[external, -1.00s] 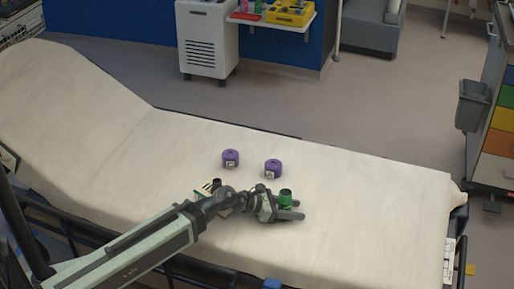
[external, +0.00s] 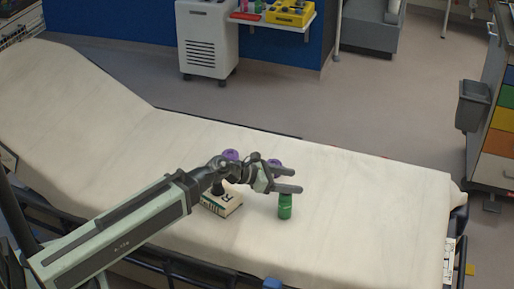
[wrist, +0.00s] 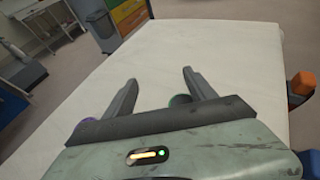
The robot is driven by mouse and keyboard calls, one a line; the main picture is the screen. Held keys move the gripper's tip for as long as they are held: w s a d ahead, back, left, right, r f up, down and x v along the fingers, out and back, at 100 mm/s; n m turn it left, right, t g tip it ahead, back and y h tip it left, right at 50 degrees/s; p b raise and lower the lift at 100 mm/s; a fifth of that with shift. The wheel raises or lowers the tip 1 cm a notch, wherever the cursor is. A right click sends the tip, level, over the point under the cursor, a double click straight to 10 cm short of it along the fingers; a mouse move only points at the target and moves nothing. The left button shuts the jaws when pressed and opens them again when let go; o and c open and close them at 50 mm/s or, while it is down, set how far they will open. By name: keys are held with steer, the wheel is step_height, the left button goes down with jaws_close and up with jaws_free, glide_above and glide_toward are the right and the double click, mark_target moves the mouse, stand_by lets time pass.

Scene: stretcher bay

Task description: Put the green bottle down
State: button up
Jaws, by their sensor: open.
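The green bottle (external: 285,208) stands upright on the white-covered stretcher (external: 380,215) in the external view. My gripper (external: 300,181) is open, above and just behind the bottle, with nothing held between its fingers. In the wrist view my gripper (wrist: 158,80) shows two spread fingers over the white sheet. A small green rim of the bottle (wrist: 180,100) shows low between them, mostly hidden by the gripper body.
Two purple rolls (external: 231,155) are partly hidden behind my arm. A white box with dark lettering (external: 222,203) lies left of the bottle. The sheet to the right is clear. A drawer cart (external: 497,140) stands beyond the stretcher's right end.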

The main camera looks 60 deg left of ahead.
steer(key=w+a+r+n+y+p, duration=0.1)
steer(key=a+r+y+p, duration=0.1)
steer(key=a+r+p, duration=0.7)
steer(key=w+a+r+n+y+p, duration=0.15)
steer(key=a+r+p, duration=0.3)
steer(key=a, duration=0.85)
steer(key=w+d+r+m+h+p, duration=0.1)
steer(key=w+d+h, duration=0.1)
steer(key=d, duration=0.7)
steer(key=w+d+r+m+h+p, duration=0.2)
steer(key=d, duration=0.7)
steer(key=s+d+f+m+g+h+p, duration=0.1)
steer(key=s+d+f+m+g, duration=0.15)
steer(key=d+m, duration=0.75)
steer(key=s+d+f+m+g+y+p, duration=0.1)
steer(key=s+d+f+m+g, duration=0.2)
steer(key=s+d+m, duration=0.3)
steer(key=s+d+f+m+g+p, duration=0.1)
steer(key=s+d+f+m+g, duration=0.3)
steer(key=s+d, duration=0.45)
steer(key=s+a+f+m+g+y, duration=0.1)
steer(key=s+a+m+g+y, duration=0.2)
steer(key=s+m, duration=0.6)
steer(key=a+m+g, duration=0.1)
steer(key=a+m, duration=0.1)
steer(key=m, duration=0.2)
steer(key=shift+a+f, duration=0.2)
steer(key=shift+a, duration=0.05)
steer(key=shift+s, duration=0.1)
